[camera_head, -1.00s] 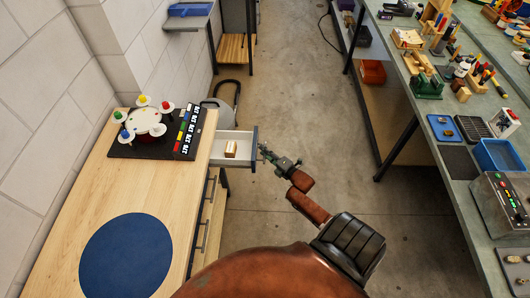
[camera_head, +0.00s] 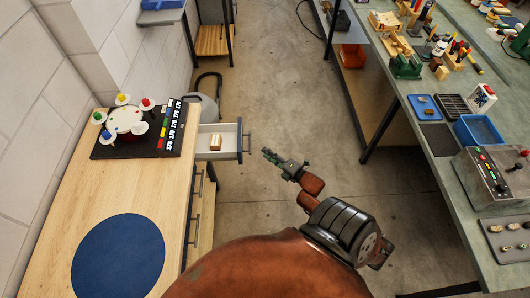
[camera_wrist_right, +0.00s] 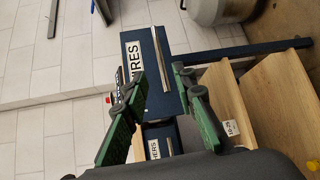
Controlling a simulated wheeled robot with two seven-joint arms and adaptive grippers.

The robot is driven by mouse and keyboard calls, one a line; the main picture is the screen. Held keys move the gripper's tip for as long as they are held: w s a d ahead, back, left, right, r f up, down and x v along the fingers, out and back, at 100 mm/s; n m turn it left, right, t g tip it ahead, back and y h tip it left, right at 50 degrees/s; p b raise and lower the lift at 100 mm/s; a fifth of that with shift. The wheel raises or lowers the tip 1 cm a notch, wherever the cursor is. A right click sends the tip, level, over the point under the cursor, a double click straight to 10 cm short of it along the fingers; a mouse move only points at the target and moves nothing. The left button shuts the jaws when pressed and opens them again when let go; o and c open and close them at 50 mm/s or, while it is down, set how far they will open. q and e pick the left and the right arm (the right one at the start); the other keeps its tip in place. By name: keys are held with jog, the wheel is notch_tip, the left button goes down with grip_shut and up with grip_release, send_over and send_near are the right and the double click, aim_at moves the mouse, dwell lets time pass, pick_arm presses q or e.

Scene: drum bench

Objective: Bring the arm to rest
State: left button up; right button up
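My right arm reaches up from the bottom of the head view, and its green-fingered right gripper (camera_head: 268,154) is in the air to the right of an open drawer (camera_head: 240,142). It is apart from the drawer's dark front. In the right wrist view the two green fingers of the gripper (camera_wrist_right: 160,84) stand apart with nothing held between them. Beyond them is the drawer's blue front (camera_wrist_right: 150,44) with a white label and a metal handle. My left gripper is in neither view.
A small wooden block (camera_head: 215,142) lies in the drawer. The wooden bench (camera_head: 60,190) carries a drum set (camera_head: 126,124) on a black base and a blue round mat (camera_head: 118,256). A cluttered green-grey workbench (camera_head: 440,170) stands right. The floor (camera_head: 290,100) between is clear.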

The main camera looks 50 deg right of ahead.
dwell(0.5)
jog(key=s+a+f+m+g, duration=0.25)
jog(key=s+f, duration=0.25)
jog(key=f, duration=0.4)
jog(key=s+a+f+m+g, duration=0.2)
jog(key=s+f+m, duration=0.2)
jog(key=f, duration=0.5)
jog(key=s+a+f+m+g, duration=0.25)
jog(key=s+f, duration=0.25)
jog(key=f, duration=0.5)
jog(key=s+a+f+m+g, duration=0.2)
jog(key=s+a+f, duration=0.3)
jog(key=s, duration=0.4)
jog(key=s+a+f+m+g, duration=0.3)
jog(key=s+a+f, duration=0.2)
jog(key=s, duration=0.4)
jog(key=s+a+f+m+g+y, duration=0.1)
jog(key=s+a+f+m+g, duration=0.2)
jog(key=s+a+f, duration=0.2)
jog(key=s+f, duration=0.2)
jog(key=s, duration=0.2)
jog(key=shift+a+f+g, duration=0.2)
jog(key=shift+a+g, duration=0.1)
jog(key=shift+a, duration=0.1)
